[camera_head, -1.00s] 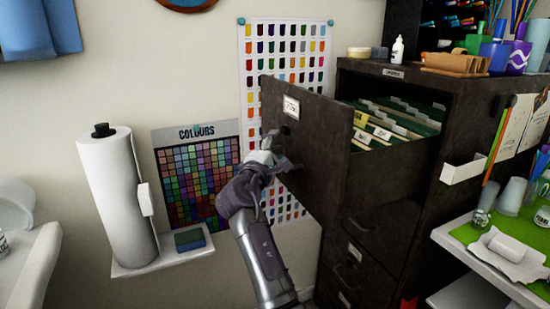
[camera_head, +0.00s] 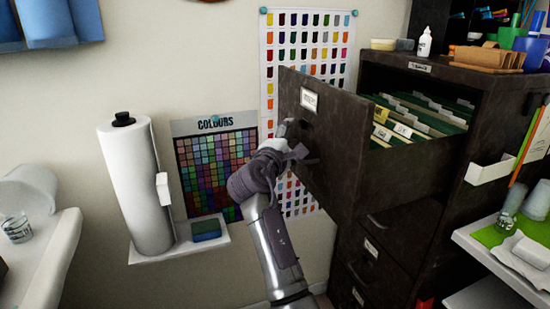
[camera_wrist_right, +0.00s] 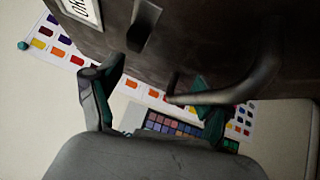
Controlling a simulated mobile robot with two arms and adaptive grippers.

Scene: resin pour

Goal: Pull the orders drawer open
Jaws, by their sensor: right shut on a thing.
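The orders drawer (camera_head: 338,150) is the top drawer of the dark filing cabinet (camera_head: 478,130). It stands well out, with hanging folders (camera_head: 425,112) showing inside. Its front carries a white label (camera_head: 309,100), partly readable as "OR" in the right wrist view (camera_wrist_right: 82,10). My right gripper (camera_head: 296,146) is at the drawer front, below the label, shut on the drawer handle. The dark curved handle (camera_wrist_right: 240,90) shows in the right wrist view beside my fingers (camera_wrist_right: 155,78); the exact contact is partly hidden. My left gripper is not in view.
A paper roll (camera_head: 135,185) stands on a small wall shelf (camera_head: 180,250) left of my right arm. Colour charts (camera_head: 215,165) hang on the wall behind. Lower drawers (camera_head: 375,250) are closed. A white shelf (camera_head: 500,262) with jars is at the right.

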